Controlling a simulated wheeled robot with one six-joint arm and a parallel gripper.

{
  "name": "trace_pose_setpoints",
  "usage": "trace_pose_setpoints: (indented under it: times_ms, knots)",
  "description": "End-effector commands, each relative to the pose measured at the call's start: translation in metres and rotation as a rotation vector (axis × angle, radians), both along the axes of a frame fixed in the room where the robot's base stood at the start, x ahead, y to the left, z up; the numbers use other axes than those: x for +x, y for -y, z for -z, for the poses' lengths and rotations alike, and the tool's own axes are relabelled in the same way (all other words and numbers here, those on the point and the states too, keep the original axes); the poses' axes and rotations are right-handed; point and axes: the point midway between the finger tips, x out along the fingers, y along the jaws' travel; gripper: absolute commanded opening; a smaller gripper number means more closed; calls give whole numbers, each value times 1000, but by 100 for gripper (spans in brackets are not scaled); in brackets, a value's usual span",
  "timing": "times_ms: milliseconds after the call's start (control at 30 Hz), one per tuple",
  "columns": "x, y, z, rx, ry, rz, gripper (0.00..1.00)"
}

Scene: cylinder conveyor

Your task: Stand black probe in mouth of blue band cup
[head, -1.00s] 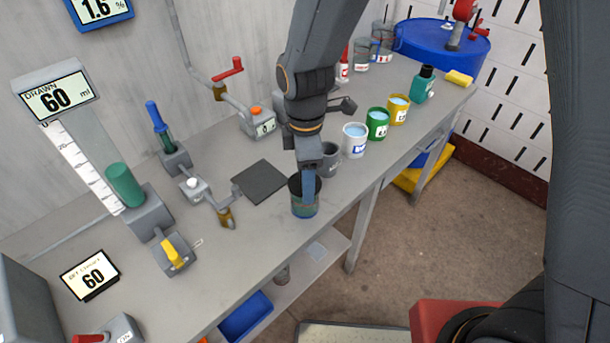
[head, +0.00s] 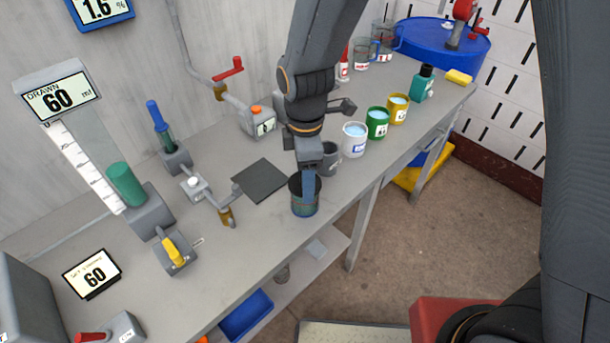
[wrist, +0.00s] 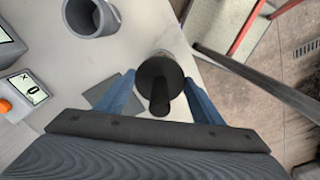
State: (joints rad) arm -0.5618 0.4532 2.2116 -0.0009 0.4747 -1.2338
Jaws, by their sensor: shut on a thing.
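My gripper (wrist: 158,82) has its two blue fingers either side of a dark, round thing. The black probe (wrist: 160,100) shows as a short black stub seen nearly end-on between the fingers, in front of a black disc. In the head view a blue finger overlaps a dark cylinder with a bluish lower band (head: 305,208), which looks like the blue band cup. It appears upright near the table's front edge. I cannot tell how deep the probe's lower end is in it, or whether it touches the bottom.
A grey cup (head: 330,160) stands just behind right, also in the wrist view (wrist: 86,18). White (head: 354,148), green (head: 377,130) and yellow (head: 398,115) cups stand farther right. A dark flat pad (head: 260,181) lies left. Taps and a lever valve (head: 176,254) stand further left.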

Motion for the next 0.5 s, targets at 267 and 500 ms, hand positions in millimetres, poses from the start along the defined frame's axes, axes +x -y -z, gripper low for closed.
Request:
trace_pose_setpoints:
  times_ms: [267, 500]
  knots:
    - [0, 0, 0, 0, 0, 0, 83]
    - [0, 0, -1, 0, 0, 0, 83]
